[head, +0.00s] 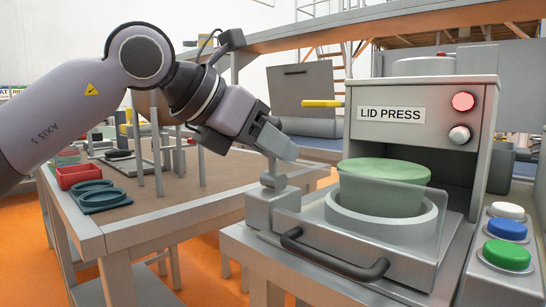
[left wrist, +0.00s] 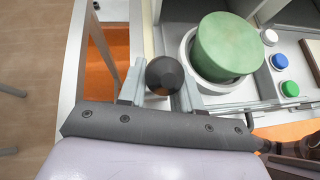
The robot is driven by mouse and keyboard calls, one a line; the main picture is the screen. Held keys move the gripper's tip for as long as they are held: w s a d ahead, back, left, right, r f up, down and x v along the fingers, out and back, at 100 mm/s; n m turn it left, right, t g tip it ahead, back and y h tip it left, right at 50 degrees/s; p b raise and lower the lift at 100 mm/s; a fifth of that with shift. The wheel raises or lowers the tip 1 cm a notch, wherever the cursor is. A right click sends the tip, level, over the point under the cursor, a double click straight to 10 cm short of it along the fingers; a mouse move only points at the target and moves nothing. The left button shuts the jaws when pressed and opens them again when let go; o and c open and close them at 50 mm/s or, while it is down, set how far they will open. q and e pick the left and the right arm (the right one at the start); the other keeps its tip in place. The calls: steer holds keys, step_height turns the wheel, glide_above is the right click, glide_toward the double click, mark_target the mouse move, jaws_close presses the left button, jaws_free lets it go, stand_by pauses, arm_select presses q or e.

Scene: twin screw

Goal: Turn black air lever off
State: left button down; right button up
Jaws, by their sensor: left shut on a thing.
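The black round knob of the air lever (left wrist: 165,75) sits between the fingers of my left gripper (head: 278,148) in the left wrist view. My left gripper is shut on it. In the head view the fingers cover the knob, and the grey lever mount (head: 272,204) shows just below them, at the left front corner of the press. The lid press (head: 416,90) stands to the right, with a lit red lamp (head: 462,102) and a light knob below it. My right gripper is not in view.
A green lidded tub (head: 385,172) sits in a round holder behind a clear guard. A dark bar handle (head: 330,262) crosses the front. White, blue (head: 505,229) and green buttons stand at the right. A yellow lever (head: 322,103) sticks out left of the press. A wooden-topped table (head: 150,215) is at left.

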arm_select(q)
steer(key=shift+r, duration=0.15)
steer(key=c, duration=0.8)
jaws_free()
steer(key=shift+c, duration=0.2)
steer(key=p+v, duration=0.1)
steer(key=v, duration=0.6)
steer(key=shift+a, duration=0.1)
